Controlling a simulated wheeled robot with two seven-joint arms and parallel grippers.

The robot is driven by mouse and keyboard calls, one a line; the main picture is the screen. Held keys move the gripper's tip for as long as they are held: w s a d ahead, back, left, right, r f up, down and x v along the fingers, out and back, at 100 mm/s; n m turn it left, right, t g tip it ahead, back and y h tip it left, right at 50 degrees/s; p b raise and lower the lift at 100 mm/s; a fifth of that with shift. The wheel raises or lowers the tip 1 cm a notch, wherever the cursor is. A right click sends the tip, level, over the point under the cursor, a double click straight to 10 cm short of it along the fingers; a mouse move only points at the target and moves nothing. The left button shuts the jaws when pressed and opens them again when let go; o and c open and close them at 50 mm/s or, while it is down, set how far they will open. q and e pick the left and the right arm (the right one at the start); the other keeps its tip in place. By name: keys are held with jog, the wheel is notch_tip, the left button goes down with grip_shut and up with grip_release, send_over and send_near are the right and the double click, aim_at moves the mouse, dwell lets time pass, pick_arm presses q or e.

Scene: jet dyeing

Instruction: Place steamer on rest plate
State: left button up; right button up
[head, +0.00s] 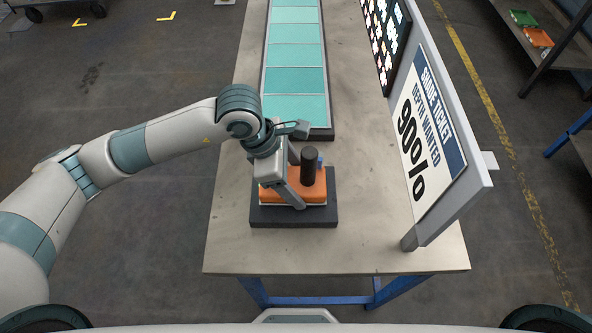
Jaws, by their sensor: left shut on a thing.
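The steamer (312,190) has an orange body with a pale lower edge, a dark upright handle and a small blue part behind the handle. It is level over the black rest plate (290,219), whose dark rim shows around it. I cannot tell whether it touches the plate or is held just above it. My left gripper (303,181) reaches in from the left and is shut on the steamer near its handle. The gripper hides the left part of the steamer. My right gripper is not in view.
A strip of teal shade panels (295,52) in a dark frame lies behind the plate. A "Shade ticket" sign (430,135) reading 90% stands on the right of the table (345,255), with a dark dotted board (384,35) behind it. The front of the table is clear.

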aim_at(292, 179)
pick_arm(q)
jog(key=shift+f, duration=0.55)
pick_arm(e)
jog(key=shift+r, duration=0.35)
pick_arm(q)
jog(key=shift+f, duration=0.1)
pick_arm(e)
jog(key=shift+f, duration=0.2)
pick_arm(q)
jog(key=o, duration=2.1)
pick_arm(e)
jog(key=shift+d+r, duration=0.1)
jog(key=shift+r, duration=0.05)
